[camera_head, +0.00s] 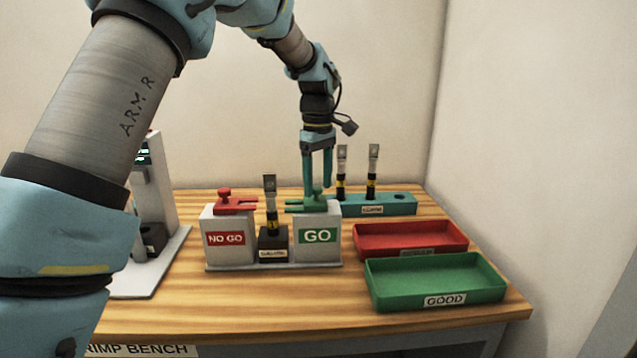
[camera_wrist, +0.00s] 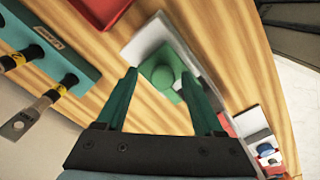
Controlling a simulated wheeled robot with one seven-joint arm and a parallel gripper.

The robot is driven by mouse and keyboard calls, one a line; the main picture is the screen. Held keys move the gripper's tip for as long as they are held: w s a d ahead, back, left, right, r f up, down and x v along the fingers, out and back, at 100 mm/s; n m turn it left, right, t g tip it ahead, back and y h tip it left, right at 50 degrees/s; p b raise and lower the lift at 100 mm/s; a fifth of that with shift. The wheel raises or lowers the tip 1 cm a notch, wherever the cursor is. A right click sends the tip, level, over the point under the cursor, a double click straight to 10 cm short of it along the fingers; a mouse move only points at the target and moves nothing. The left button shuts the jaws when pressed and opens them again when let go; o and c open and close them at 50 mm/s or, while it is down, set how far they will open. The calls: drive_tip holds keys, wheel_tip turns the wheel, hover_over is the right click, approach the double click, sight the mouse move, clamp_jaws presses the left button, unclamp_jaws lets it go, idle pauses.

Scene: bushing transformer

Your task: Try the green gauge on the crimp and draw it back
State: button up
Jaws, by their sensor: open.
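The green gauge (camera_head: 310,204) lies on top of the white GO block (camera_head: 317,235), its forked end pointing left toward the crimp. The crimped lug (camera_head: 270,195) stands upright in a dark holder (camera_head: 273,240) between the GO and NO GO blocks. My gripper (camera_head: 318,185) is open, pointing down just above the gauge's knob. In the wrist view the green knob (camera_wrist: 162,72) shows between and beyond the two green fingers (camera_wrist: 168,95). Whether the fingers touch the knob cannot be told.
The red gauge (camera_head: 235,204) lies on the NO GO block (camera_head: 228,238). A teal rack (camera_head: 400,205) with two upright lugs stands behind right. A red tray (camera_head: 372,250) and a green GOOD tray (camera_head: 380,299) are on the right. A grey machine (camera_head: 155,190) stands left.

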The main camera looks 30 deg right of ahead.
sight(318, 187)
wheel_tip(318, 187, up, 11)
drive_tip(key=b, duration=0.2)
drive_tip(key=shift+f, duration=0.2)
drive_tip(key=shift+s, duration=0.1)
idle(0.3)
